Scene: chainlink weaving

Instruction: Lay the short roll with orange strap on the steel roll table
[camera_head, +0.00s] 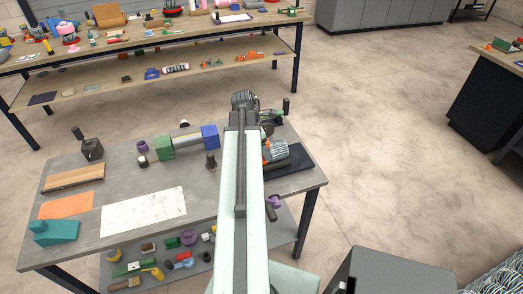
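A short grey ribbed roll with an orange part (277,151), which looks like the orange-strapped roll, lies just right of my arm. It is by a dark mat (297,164) on a grey table (235,190), which may be the steel roll table. My arm reaches over this table from the bottom of the picture and hides its middle and part of the roll. My gripper (244,100) is at the arm's far end, near or past the table's back edge. Its fingers are not clear, and I cannot tell whether the dark ribbed shape there is held.
On the grey table are a grey cylinder between green and blue blocks (210,134), a white sheet (142,211), a wooden board (72,179) and a teal block (56,232). A cluttered wooden workbench (150,37) stands behind. Open floor lies to the right.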

